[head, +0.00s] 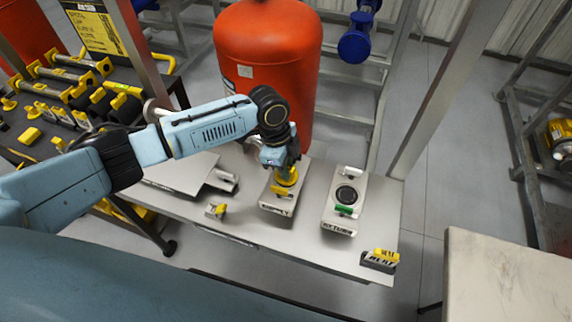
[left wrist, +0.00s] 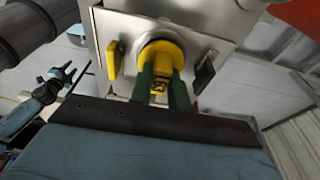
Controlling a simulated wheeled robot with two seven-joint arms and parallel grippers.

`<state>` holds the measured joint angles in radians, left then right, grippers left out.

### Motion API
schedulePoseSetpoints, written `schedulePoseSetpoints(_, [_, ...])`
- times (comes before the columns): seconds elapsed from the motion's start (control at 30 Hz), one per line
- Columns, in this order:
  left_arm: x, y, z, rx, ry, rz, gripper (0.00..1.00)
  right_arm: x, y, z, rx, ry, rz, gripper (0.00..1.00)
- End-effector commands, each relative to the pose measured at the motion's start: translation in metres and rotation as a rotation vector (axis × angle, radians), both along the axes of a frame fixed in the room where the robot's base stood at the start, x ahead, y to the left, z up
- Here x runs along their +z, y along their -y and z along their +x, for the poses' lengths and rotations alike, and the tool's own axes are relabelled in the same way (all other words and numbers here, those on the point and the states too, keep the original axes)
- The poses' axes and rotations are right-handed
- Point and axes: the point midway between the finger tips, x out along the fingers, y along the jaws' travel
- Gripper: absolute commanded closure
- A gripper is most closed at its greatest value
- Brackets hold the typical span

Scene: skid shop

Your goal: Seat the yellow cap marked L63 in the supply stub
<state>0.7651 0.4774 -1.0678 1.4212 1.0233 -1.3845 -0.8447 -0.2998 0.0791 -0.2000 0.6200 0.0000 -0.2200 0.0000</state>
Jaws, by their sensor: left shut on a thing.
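My left gripper (head: 285,172) is shut on a yellow cap (head: 288,179) at the grey block marked SUPPLY (head: 277,208). In the left wrist view its green fingers (left wrist: 161,90) stand either side of the yellow cap (left wrist: 163,52), which covers the round stub. The stub is hidden, and I cannot tell how deep the cap sits. The dark mark on the cap's tab is too small to read. My right gripper (left wrist: 68,76) shows small at the left of the left wrist view, its prongs apart; it is not in the head view.
The RETURN block (head: 342,210) with a dark round port and green handle stands to the right. A yellow-topped piece (head: 216,210) lies left on the bench (head: 300,245). Another labelled yellow-topped block (head: 381,258) sits at the front right. An orange tank (head: 268,65) stands behind.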

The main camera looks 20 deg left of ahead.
Motion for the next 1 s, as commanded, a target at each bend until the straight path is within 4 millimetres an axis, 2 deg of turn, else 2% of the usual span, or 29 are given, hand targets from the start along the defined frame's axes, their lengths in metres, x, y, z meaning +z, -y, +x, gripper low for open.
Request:
schedulePoseSetpoints(0.43, [-0.0050, 0.0006, 0.0002, -0.001, 0.001, -0.001, 1.00, 0.0011, -0.0001, -0.0002, 0.000, 0.000, 0.000, 0.64])
schedulePoseSetpoints(0.47, [-0.0050, 0.0006, 0.0001, -0.001, 0.001, -0.001, 0.78, 0.0011, -0.0001, -0.0003, 0.000, 0.000, 0.000, 0.64])
schedulePoseSetpoints(0.63, [-0.0050, 0.0005, 0.0001, -0.001, 0.001, -0.001, 0.57, 0.0011, 0.0000, -0.0003, 0.000, 0.000, 0.000, 0.64])
schedulePoseSetpoints(0.8, [-0.0051, 0.0004, 0.0000, 0.000, 0.000, 0.000, 0.57, 0.0011, 0.0000, -0.0003, 0.000, 0.000, 0.000, 0.64])
schedulePoseSetpoints(0.9, [-0.0056, 0.0002, -0.0003, 0.000, -0.001, 0.000, 0.64, 0.0010, 0.0000, -0.0003, 0.000, 0.000, 0.000, 0.64])
schedulePoseSetpoints(1.0, [-0.0055, 0.0001, -0.0003, 0.000, 0.000, 0.000, 0.64, 0.0010, 0.0001, -0.0004, 0.000, -0.001, 0.000, 0.64])
